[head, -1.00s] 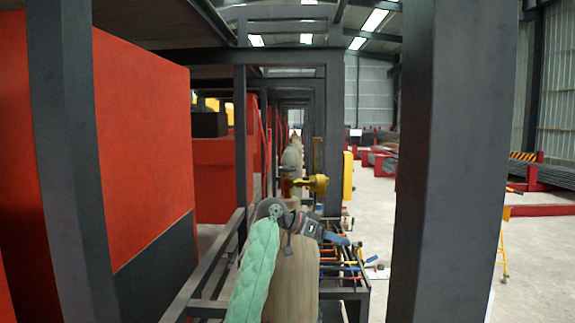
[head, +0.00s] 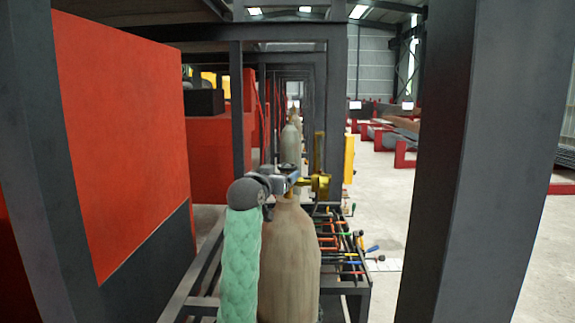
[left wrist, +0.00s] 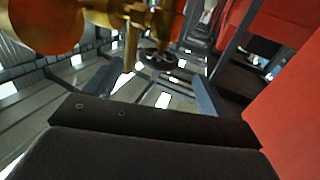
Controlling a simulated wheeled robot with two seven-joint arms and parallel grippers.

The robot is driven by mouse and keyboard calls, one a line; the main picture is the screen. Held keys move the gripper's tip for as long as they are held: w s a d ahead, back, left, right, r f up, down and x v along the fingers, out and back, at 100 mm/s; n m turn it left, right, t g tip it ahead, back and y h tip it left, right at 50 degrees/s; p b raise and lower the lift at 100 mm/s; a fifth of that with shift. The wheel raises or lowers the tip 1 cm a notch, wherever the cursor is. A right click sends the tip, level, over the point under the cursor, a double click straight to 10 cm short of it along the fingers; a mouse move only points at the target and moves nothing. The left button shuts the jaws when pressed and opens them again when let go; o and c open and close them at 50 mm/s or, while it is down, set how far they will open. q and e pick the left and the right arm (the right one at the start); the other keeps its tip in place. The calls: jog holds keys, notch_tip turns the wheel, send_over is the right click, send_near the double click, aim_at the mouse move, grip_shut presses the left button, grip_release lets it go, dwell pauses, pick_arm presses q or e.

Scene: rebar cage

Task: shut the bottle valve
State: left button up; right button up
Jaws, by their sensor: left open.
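The gas bottle (head: 290,260) is tall, tan-grey and upright in the middle of the head view. Its brass valve (head: 320,183) sits on top. In the left wrist view the brass valve body (left wrist: 130,30) fills the top, with a dark round handwheel (left wrist: 161,60) beside it. My left gripper (head: 292,178) is at valve height, partly covering the valve; its arm has a green sleeve. In the left wrist view its fingers (left wrist: 153,78) are apart with nothing held. The handwheel appears between and beyond the fingertips; contact cannot be told. My right gripper is out of view.
A rack of colourful-handled tools (head: 340,245) stands right of the bottle. Dark steel posts (head: 445,160) frame both sides, and a red panel (head: 120,140) is at left. More bottles (head: 291,143) stand behind. Open floor (head: 385,210) lies to the right.

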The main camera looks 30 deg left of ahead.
aim_at(288, 166)
pick_arm(q)
jog(key=shift+w+r, duration=0.15)
jog(key=shift+w, duration=0.2)
jog(key=shift+p+x, duration=1)
jog(key=shift+x, duration=0.15)
jog(key=p+x, duration=0.1)
jog(key=x, duration=0.2)
jog(key=shift+w+p, duration=0.15)
jog(key=shift+p, duration=0.2)
jog(key=shift+w+a+f, duration=0.2)
jog(key=shift+w, duration=0.45)
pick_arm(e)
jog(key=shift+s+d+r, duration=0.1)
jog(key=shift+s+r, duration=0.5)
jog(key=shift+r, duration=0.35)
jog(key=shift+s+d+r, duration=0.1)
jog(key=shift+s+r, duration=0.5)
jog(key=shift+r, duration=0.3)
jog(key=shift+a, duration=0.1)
pick_arm(q)
jog(key=c, duration=1)
